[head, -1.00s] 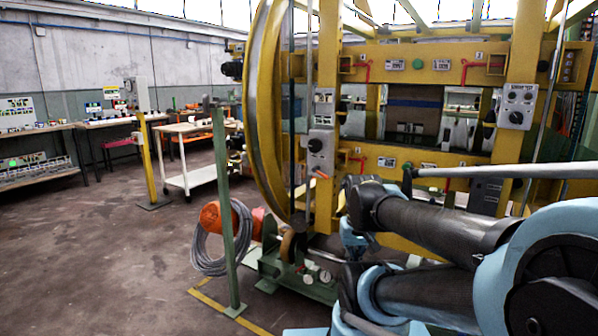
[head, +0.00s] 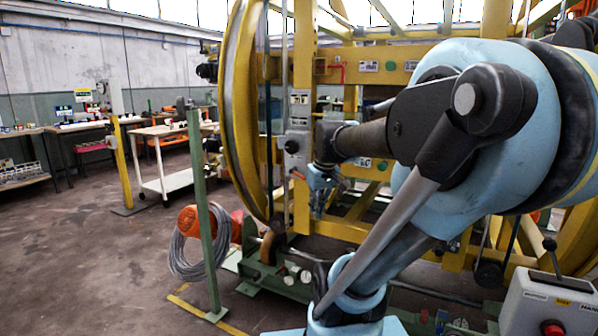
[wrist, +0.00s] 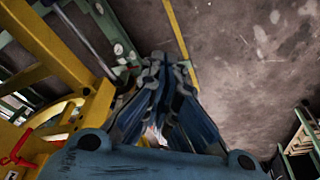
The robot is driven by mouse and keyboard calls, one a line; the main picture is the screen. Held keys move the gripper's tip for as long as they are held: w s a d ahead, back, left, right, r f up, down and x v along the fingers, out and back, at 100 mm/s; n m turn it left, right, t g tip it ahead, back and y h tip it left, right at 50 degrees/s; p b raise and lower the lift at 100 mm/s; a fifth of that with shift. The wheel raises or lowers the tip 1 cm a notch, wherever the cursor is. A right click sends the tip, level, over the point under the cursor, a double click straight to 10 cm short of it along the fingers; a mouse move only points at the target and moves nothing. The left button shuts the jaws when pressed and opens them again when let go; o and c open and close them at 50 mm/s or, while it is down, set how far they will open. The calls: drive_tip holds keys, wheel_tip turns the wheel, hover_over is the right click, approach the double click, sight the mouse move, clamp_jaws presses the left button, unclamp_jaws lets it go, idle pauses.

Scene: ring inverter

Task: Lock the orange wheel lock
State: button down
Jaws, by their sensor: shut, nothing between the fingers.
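My gripper (head: 319,208) hangs in front of the yellow ring frame, fingers pointing down, shut and empty. In the wrist view its fingers (wrist: 166,68) lie close together over the floor. A small orange-red handle (head: 298,174) sits below a grey switch box (head: 297,143) on the yellow post, just left of my gripper and apart from it in the picture. I cannot tell if this handle is the orange wheel lock. The large yellow ring (head: 236,120) stands upright to the left. A red lever (wrist: 20,150) shows at the left of the wrist view.
A green machine base (head: 262,275) lies below the ring. A control box (head: 552,303) is at the lower right.

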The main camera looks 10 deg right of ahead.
sight(297, 174)
drive_tip(key=w+r+n, duration=0.2)
drive_tip(key=w+r, duration=0.3)
drive_tip(key=w, duration=0.4)
drive_tip(key=w+d+r+n+t+y, duration=0.1)
drive_tip(key=w+r, duration=0.4)
drive_tip(key=w, duration=0.5)
drive_tip(key=w+d+r+n, duration=0.1)
drive_tip(key=w+r+n, duration=0.2)
drive_tip(key=w, duration=0.6)
wheel_tip(297, 174, up, 2)
drive_tip(key=shift+w+d+r+n+t, duration=0.15)
drive_tip(key=shift+w+d+n+t, duration=0.15)
drive_tip(key=shift+n, duration=0.1)
drive_tip(key=shift+a, duration=0.1)
drive_tip(key=x, duration=1.4)
drive_tip(key=shift+a, duration=0.25)
drive_tip(key=shift+s+a+y, duration=0.1)
drive_tip(key=shift+a+y, duration=0.05)
drive_tip(key=shift+y, duration=0.15)
